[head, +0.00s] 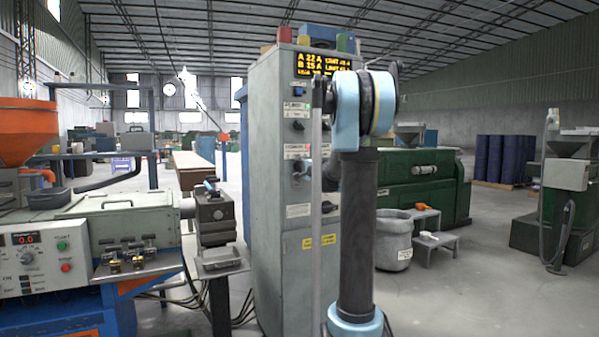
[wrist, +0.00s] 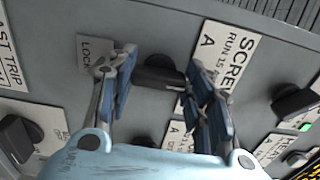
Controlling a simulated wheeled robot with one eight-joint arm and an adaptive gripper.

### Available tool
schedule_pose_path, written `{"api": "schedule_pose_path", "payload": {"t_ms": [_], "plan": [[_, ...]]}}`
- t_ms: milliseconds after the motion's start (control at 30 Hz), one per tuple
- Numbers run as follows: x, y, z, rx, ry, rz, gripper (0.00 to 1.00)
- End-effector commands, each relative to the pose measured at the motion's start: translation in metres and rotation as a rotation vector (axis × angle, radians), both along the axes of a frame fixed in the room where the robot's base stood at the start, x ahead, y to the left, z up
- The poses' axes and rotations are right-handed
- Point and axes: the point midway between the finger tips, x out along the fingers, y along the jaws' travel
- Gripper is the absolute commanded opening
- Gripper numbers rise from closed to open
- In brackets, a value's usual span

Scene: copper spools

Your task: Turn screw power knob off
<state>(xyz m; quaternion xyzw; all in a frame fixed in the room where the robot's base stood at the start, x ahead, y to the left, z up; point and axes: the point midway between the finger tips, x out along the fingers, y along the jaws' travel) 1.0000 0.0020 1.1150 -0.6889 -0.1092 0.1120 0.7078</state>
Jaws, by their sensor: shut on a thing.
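In the wrist view a black screw power knob (wrist: 160,74) sits on the grey panel beside a white label (wrist: 222,52) reading "SCREW RUN 15 A". My gripper (wrist: 161,66) has its two blue-padded fingers on either side of this knob and is shut on it. The knob's lower part and some label text are hidden or cut off. In the head view the tall grey cabinet (head: 268,205) carries several dark knobs and a lit yellow display (head: 322,65). My arm covers its right side, and my gripper's hold cannot be made out there.
Other black knobs (wrist: 294,102) and (wrist: 17,138) flank the held one on the panel. A "LOCK" label (wrist: 92,50) is at its left. An extruder with an orange hopper (head: 27,130) stands left of the cabinet.

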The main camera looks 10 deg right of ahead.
Motion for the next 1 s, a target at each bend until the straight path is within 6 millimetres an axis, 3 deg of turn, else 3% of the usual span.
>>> {"api": "schedule_pose_path", "payload": {"t_ms": [533, 567, 633, 1000], "plan": [[-0.0025, 0.0014, -0.0033, -0.029, -0.007, 0.003, 0.23], [-0.0025, 0.0013, -0.0033, -0.029, -0.007, 0.003, 0.54], [-0.0023, 0.0011, -0.0031, -0.028, -0.007, 0.002, 0.67], [-0.0027, -0.0003, -0.0013, -0.026, -0.007, 0.0, 0.67]]}}
